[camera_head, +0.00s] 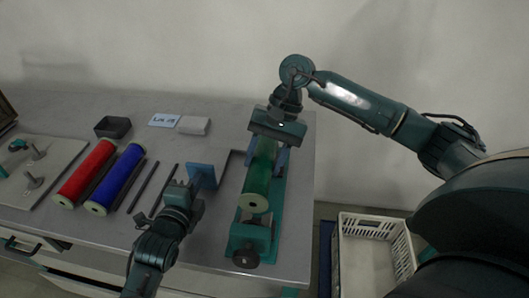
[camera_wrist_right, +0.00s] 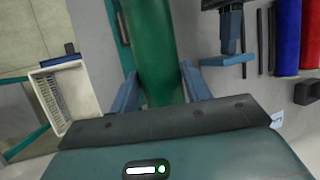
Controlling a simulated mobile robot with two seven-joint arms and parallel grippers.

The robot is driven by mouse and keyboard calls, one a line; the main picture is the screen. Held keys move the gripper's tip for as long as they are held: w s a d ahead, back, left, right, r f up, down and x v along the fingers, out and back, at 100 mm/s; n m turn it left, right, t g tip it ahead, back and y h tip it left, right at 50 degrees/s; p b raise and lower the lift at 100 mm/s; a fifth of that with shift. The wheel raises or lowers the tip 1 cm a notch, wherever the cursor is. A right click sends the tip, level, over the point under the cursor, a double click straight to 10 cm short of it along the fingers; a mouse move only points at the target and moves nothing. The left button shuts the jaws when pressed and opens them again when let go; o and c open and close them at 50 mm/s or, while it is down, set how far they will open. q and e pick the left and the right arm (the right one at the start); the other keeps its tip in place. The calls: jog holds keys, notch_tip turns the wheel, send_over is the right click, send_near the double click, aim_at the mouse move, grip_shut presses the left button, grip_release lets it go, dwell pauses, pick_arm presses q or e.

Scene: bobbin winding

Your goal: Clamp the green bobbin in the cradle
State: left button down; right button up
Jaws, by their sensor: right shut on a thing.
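The green bobbin (camera_head: 262,168) lies lengthwise in the teal cradle (camera_head: 277,205), its pale near end face visible. A teal block with a dark knob (camera_head: 246,256) stands at the cradle's near end, with a small gap showing between it and the bobbin. My right gripper (camera_head: 268,152) reaches down over the far part of the bobbin and is shut on it. In the right wrist view its blue fingers flank the green bobbin (camera_wrist_right: 152,50). The cradle's far end is hidden behind that gripper. My left gripper (camera_head: 203,176) hovers left of the cradle; its finger opening is unclear.
A red bobbin (camera_head: 88,171) and a blue bobbin (camera_head: 117,177) lie on the left of the table, beside thin dark rods (camera_head: 145,185). A dark tray (camera_head: 113,127) and a label card (camera_head: 164,120) are behind. A white crate (camera_head: 345,262) stands right of the table.

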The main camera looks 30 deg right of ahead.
jog(key=shift+f, duration=1.85)
jog(key=shift+f, duration=0.15)
jog(key=shift+f, duration=1.25)
jog(key=o, duration=1.2)
